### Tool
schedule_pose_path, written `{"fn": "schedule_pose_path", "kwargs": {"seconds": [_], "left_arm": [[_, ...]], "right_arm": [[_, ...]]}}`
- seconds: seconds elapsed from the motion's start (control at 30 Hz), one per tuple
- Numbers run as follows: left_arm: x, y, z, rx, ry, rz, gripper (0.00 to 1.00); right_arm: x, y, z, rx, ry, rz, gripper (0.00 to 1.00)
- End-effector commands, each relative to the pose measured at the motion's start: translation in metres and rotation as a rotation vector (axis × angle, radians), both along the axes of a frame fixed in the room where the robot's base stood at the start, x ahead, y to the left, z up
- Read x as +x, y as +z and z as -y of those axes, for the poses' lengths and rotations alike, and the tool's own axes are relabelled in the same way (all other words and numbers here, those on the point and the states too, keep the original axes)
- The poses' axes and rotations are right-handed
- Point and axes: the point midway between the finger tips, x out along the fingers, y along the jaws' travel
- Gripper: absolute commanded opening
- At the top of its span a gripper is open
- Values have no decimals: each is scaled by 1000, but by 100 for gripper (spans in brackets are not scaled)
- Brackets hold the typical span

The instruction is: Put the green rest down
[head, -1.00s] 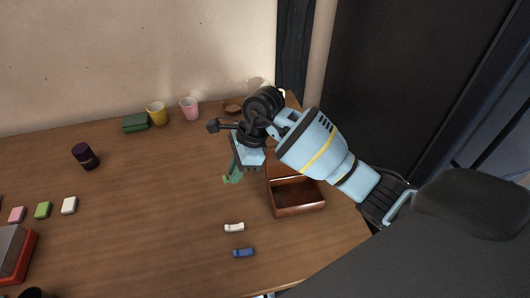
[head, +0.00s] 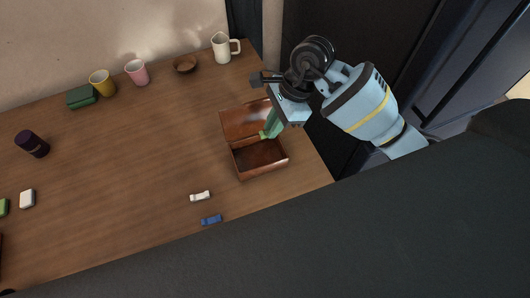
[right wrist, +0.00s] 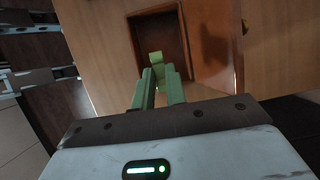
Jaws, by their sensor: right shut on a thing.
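The green rest (head: 264,135) is a small light green piece held at the fingertips of my right gripper (head: 269,130). In the head view it shows in front of the open brown wooden box, near where its lid and tray meet. Its height above the box is hard to tell. In the right wrist view the green rest (right wrist: 156,59) sits between the tips of the dark green fingers, with the box (right wrist: 160,22) behind it. The fingers hide part of the rest. My left gripper is out of view.
A white rest (head: 200,196) and a blue rest (head: 211,220) lie left of and nearer than the wooden box (head: 258,158). A white jug (head: 222,48), brown bowl (head: 185,63), pink cup (head: 137,72) and yellow cup (head: 102,83) stand at the back. The table's middle is clear.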

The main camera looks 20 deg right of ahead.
Motion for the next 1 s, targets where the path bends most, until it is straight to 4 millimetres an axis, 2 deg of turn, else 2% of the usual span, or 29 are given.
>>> {"fn": "schedule_pose_path", "kwargs": {"seconds": [0.33, 0.47, 0.67, 1.0], "left_arm": [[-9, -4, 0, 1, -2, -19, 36], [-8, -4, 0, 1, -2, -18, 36], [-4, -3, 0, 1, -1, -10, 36], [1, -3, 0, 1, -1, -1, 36]], "right_arm": [[-1, -51, 0, 1, -3, -6, 0], [0, -61, 0, 2, -3, -1, 0], [1, -64, 0, 1, -3, 0, 0], [0, -100, 0, 0, -3, -1, 0]]}}
